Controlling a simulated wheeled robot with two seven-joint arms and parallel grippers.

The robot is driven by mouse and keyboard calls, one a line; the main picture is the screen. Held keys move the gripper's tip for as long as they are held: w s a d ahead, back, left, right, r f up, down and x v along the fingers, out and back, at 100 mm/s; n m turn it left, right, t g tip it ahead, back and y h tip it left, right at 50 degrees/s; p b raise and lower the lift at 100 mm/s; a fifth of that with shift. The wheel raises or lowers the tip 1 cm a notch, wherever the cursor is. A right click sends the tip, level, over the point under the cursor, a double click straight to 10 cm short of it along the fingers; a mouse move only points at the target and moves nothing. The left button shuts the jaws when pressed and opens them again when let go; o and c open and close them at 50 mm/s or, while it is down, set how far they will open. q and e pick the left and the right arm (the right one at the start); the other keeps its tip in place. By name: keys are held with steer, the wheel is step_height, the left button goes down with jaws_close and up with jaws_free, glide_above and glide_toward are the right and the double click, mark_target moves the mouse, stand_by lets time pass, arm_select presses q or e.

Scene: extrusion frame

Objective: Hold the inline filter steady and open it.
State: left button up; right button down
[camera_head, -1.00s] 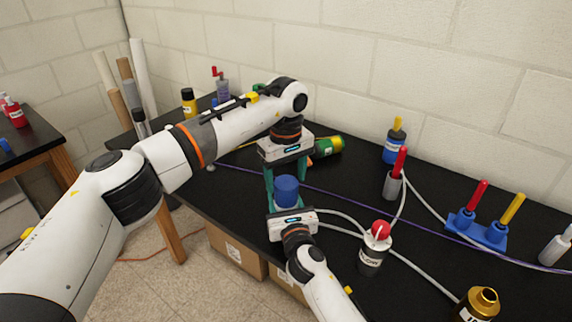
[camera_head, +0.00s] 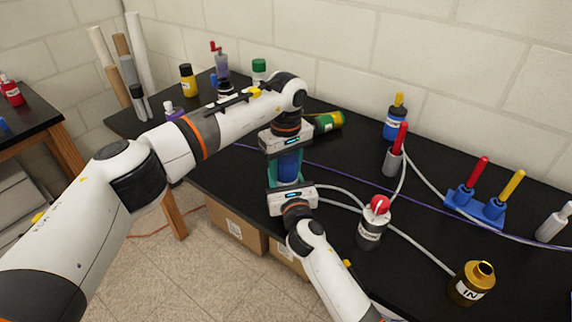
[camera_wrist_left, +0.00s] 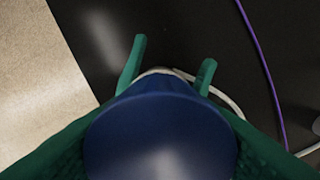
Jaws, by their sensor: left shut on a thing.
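The inline filter stands on the black bench, and its blue cylindrical part (camera_head: 288,168) shows between the two grippers in the head view. In the left wrist view its round blue end (camera_wrist_left: 160,140) fills the lower middle. My left gripper (camera_head: 287,174) comes down from above and is shut on the blue part, with a green finger on each side. My right gripper (camera_head: 290,184) is at the near side, close against the filter. Its fingers are mostly hidden, and whether they press on the filter cannot be told. The filter's lower part is hidden.
Pale hoses (camera_head: 340,190) run from beside the filter to the right. A red-capped bottle (camera_head: 370,230) stands right of my right gripper, with a gold-topped bottle (camera_head: 472,283) farther right. A green and yellow bottle (camera_head: 328,121) lies behind. A blue rack (camera_head: 476,205) stands at right.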

arm_select(q)
steer(key=n, duration=0.6)
steer(key=shift+n, duration=0.3)
steer(key=o, duration=1.1)
steer(key=shift+s+r, duration=0.1)
steer(key=shift+r, duration=0.05)
